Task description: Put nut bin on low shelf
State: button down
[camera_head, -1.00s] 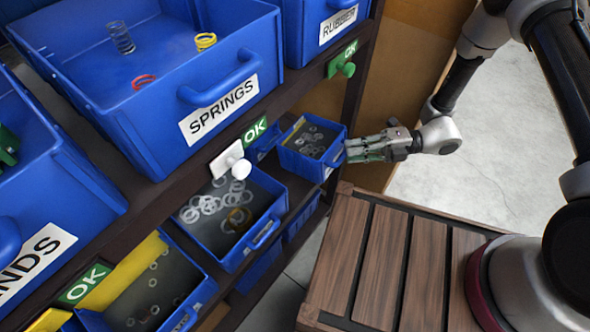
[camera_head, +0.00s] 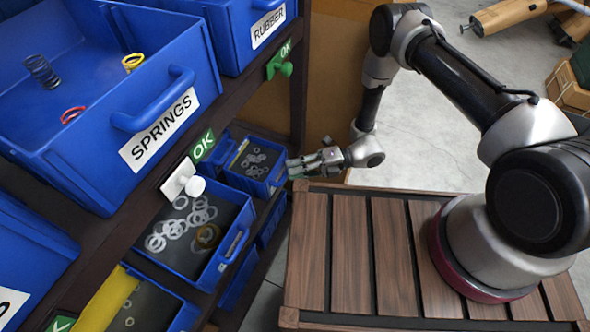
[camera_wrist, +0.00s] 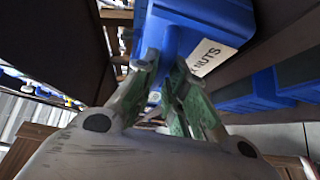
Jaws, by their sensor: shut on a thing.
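The nut bin (camera_head: 262,183) is a small blue bin with several metal rings inside. It sits at the far end of the low shelf row, its front at the shelf's edge. In the wrist view the bin (camera_wrist: 222,15) carries a white label reading NUTS. My gripper (camera_head: 294,170) is at the bin's front, shut on its handle. In the wrist view the green fingers (camera_wrist: 165,75) close around the blue handle below the bin's front. The low shelf (camera_head: 272,205) is mostly hidden under the bins.
A blue bin of washers (camera_head: 240,243) stands nearer on the same shelf. The large SPRINGS bin (camera_head: 172,128) and RUBBER bin (camera_head: 267,25) are on the shelf above. My base's slatted wooden deck (camera_head: 350,250) lies to the right.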

jog(key=shift+f, duration=0.3)
jog(key=c, duration=1.5)
grip_release()
jog(key=shift+o, duration=0.2)
